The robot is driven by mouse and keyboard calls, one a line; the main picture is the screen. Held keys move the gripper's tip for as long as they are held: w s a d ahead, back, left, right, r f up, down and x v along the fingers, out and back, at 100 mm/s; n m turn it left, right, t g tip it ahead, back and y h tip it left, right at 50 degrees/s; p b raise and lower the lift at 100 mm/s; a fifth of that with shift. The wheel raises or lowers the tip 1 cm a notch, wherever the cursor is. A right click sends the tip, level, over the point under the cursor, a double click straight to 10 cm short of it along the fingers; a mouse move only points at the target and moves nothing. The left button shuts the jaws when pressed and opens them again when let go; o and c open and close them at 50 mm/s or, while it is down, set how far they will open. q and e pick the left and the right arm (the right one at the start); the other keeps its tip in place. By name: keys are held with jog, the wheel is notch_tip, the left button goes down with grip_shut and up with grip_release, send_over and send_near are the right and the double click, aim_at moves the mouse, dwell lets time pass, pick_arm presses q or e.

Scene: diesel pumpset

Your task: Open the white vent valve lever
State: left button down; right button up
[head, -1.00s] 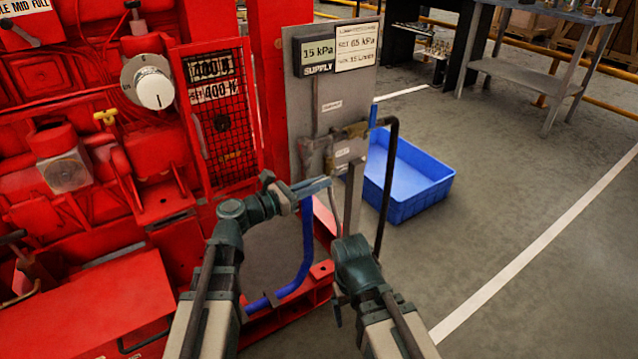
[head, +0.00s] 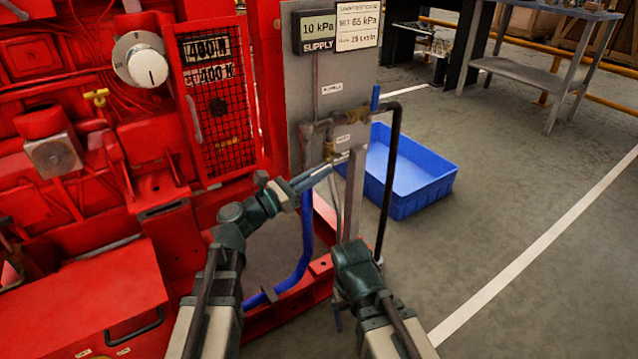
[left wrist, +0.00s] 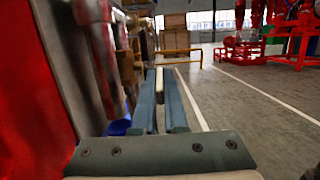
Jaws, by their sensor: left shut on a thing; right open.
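The white vent valve lever shows as a pale strip (left wrist: 159,84) between my left gripper's fingers in the left wrist view. In the head view the left gripper (head: 328,172) reaches to the brass valve fittings (head: 330,148) low on the grey panel (head: 330,98). It is shut on the lever, most of which the fingers hide. The left gripper also shows in the left wrist view (left wrist: 160,103). My right gripper (head: 338,316) is low in the head view, apart from the panel, its fingers mostly hidden by its wrist. The supply display (head: 317,29) reads 10 kPa.
A blue lever (head: 375,97) stands upright beside a black pipe (head: 391,180) right of the valves. A blue hose (head: 306,235) hangs below my left gripper. The red pumpset (head: 90,280) fills the left. A blue crate (head: 425,189) is on the floor, with open floor to its right.

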pick_arm(q)
jog(key=f+t+h+b, duration=0.1)
jog(key=b, duration=0.2)
jog(key=f+h+b, duration=0.1)
jog(key=b, duration=0.2)
jog(key=shift+w+d+t+b, duration=0.15)
jog(key=shift+d+t+b, duration=0.1)
jog(key=shift+t+b, duration=0.15)
jog(key=shift+r, duration=0.1)
jog(key=c, duration=1)
grip_release()
jog(key=shift+o, duration=0.2)
jog(key=s+a+f+b, duration=0.1)
jog(key=s+a, duration=0.7)
jog(key=a, duration=0.4)
jog(key=shift+s+f, duration=0.25)
jog(key=shift+s, duration=0.05)
